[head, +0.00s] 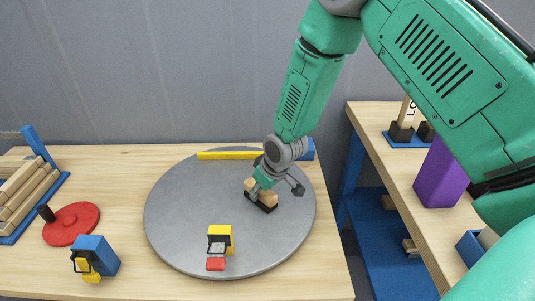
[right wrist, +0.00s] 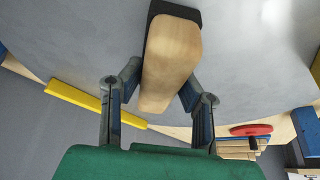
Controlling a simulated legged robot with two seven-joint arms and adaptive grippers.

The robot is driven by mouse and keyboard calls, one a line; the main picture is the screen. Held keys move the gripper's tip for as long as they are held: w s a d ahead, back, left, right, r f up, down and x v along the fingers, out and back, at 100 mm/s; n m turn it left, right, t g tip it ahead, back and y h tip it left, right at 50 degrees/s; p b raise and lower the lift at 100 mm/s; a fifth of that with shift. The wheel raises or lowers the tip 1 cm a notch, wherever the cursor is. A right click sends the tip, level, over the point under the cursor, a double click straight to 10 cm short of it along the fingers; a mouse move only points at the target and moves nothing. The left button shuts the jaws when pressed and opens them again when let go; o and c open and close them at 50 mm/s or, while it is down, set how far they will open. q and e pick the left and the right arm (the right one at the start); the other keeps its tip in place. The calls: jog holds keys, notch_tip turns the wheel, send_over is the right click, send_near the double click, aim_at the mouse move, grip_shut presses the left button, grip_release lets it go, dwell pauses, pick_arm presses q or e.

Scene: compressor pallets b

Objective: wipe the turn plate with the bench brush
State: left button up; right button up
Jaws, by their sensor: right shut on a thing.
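The turn plate (head: 190,220) is a large grey disc on the wooden bench. The bench brush (head: 264,194) has a pale wooden body and black bristles, and is over the right part of the plate. My right gripper (head: 272,182) is shut on the brush from above. In the right wrist view the brush's wooden body (right wrist: 170,60) lies between the two fingers (right wrist: 157,95), with the black part at its far end. The bristles seem to be at the plate surface; firm contact cannot be told. My left gripper is not in view.
A yellow block (head: 229,233) with a grey-black piece and a red block (head: 215,264) are at the plate's front. A yellow bar (head: 230,155) is at its back edge. A red disc (head: 70,224) and blue block (head: 100,252) stand left. A purple box (head: 440,175) stands on the right table.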

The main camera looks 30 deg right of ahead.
notch_tip(320, 180, up, 2)
jog(key=shift+w+d+r+p, duration=0.1)
jog(key=shift+d+p, duration=0.05)
jog(key=shift+p, duration=0.25)
jog(key=shift+r+p, duration=0.25)
jog(key=shift+p, duration=0.05)
jog(key=r+p, duration=0.1)
jog(key=a+r+p, duration=0.1)
jog(key=r+p, duration=0.1)
jog(key=shift+a+r, duration=0.25)
jog(key=shift+a, duration=0.05)
jog(key=shift+r, duration=0.35)
jog(key=shift+d+r+p, duration=0.3)
jog(key=shift+p, duration=0.25)
jog(key=shift+d+r, duration=0.2)
jog(key=shift+d+p, duration=0.3)
jog(key=shift+a, duration=0.5)
jog(key=shift+a+r, duration=0.15)
jog(key=shift+a, duration=0.1)
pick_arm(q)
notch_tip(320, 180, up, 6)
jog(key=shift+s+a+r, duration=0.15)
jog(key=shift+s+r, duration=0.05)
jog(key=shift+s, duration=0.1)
